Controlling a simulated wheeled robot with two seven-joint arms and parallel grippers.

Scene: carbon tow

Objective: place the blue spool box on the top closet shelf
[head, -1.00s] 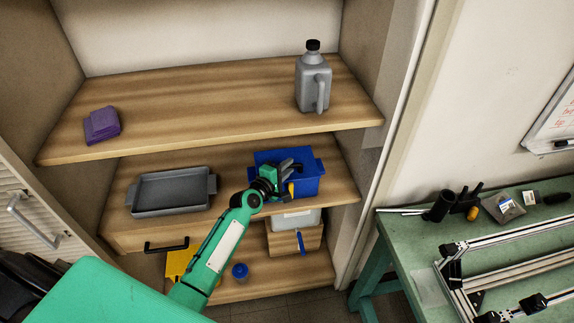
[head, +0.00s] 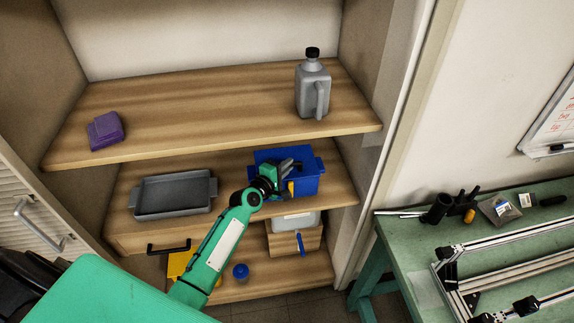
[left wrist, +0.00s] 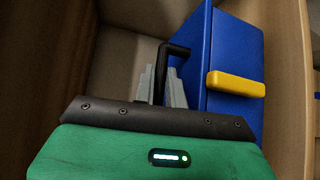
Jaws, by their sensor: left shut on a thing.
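The blue spool box (head: 304,184) is at the right end of the middle closet shelf (head: 238,169). I cannot tell whether it touches the shelf. In the left wrist view the box (left wrist: 231,55) shows its blue side with a yellow grip, and a black handle (left wrist: 162,62). My left gripper (head: 286,165) reaches over the box's near left side. In the left wrist view its grey fingers (left wrist: 163,88) are shut around the black handle. The top shelf (head: 210,112) is above. My right gripper is out of view.
A grey jug (head: 311,88) stands at the right of the top shelf and a purple object (head: 105,131) at its left, with bare wood between. A grey tray (head: 174,194) is on the middle shelf. A green workbench (head: 400,250) is at right.

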